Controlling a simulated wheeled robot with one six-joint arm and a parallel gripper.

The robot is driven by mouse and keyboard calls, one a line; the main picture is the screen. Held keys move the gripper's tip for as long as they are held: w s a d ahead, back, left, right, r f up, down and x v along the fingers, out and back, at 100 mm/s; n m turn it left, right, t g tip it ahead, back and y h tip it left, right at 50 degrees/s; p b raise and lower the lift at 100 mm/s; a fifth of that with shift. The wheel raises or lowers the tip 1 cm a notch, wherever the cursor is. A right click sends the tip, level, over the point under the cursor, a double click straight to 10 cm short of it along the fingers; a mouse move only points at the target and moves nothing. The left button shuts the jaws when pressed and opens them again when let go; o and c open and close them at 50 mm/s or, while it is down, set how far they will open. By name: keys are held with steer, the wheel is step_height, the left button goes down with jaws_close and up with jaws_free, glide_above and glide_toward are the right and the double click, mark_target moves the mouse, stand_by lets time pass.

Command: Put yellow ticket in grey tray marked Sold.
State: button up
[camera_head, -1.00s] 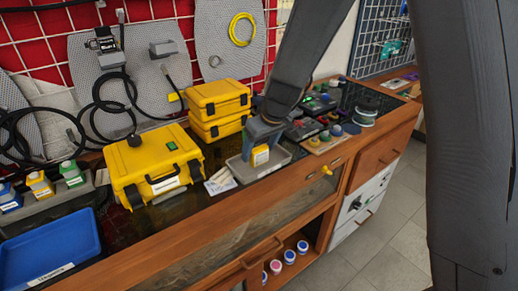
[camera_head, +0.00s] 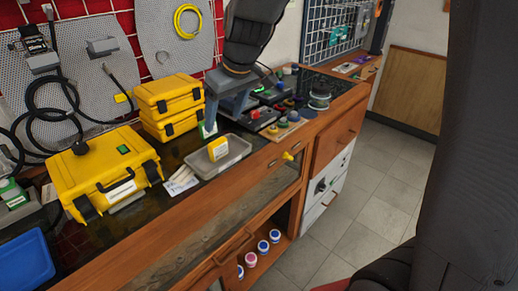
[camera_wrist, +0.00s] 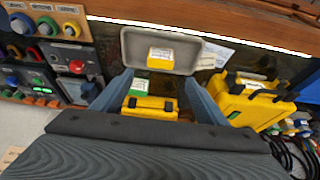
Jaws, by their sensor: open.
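The grey tray (camera_head: 236,163) sits on the dark bench top near its front edge, and it also shows in the wrist view (camera_wrist: 133,45). The yellow ticket (camera_head: 219,148), with a white patch, stands inside the tray; the wrist view shows it too (camera_wrist: 160,57). No Sold marking is legible. My gripper (camera_head: 226,118) is open and empty, behind the tray and apart from the yellow ticket. A green-and-white ticket (camera_wrist: 138,88) shows between the fingers (camera_wrist: 157,82) in the wrist view; I see no contact with it.
Yellow cases (camera_head: 105,172) stand left of the tray, with two stacked ones (camera_head: 170,105) behind. White paper slips (camera_head: 181,181) lie beside the tray. Devices with coloured knobs (camera_head: 283,122) and a spool (camera_head: 320,96) are to the right. A blue bin (camera_head: 22,262) is at lower left.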

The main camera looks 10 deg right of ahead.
steer(key=s+d+f+m+g, duration=0.1)
steer(key=s+d+f+m, duration=0.1)
steer(key=s, duration=0.4)
steer(key=s+d+f+m+g+h, duration=0.1)
steer(key=s+d+f+m, duration=0.1)
steer(key=s+d+f, duration=0.3)
steer(key=s+d+f+m+g+h, duration=0.1)
steer(key=s+d+f+m, duration=0.1)
steer(key=s+d+f, duration=0.2)
steer(key=s+d, duration=0.3)
steer(key=s, duration=0.1)
steer(key=shift+s+m, duration=0.15)
steer(key=shift+m, duration=0.25)
steer(key=shift+d, duration=0.1)
